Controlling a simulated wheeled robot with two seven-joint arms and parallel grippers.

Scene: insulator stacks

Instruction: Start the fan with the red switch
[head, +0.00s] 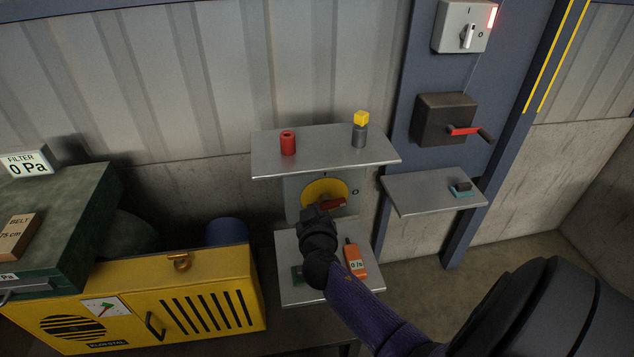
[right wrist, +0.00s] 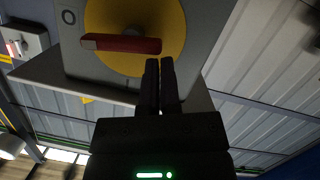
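The red switch handle (head: 333,204) sits on a yellow disc (head: 318,188) on a grey wall box between two shelves. The handle lies nearly level, pointing toward the O mark; the I mark is above the disc. The handle also shows in the right wrist view (right wrist: 122,44). My right gripper (head: 318,212) is at the front of the disc; in its wrist view the fingers (right wrist: 160,62) are together, apart from a thin gap, with nothing seen between them. Their tips are close to one end of the handle; I cannot tell whether they touch. My left gripper is out of view.
An upper shelf (head: 270,158) holds a red cylinder (head: 288,143) and a grey cylinder with a yellow top (head: 360,130). An orange meter (head: 355,260) is on the lower shelf. A dark box with a red-gripped crank (head: 445,117) is to the right. A yellow vented cabinet (head: 190,305) stands left.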

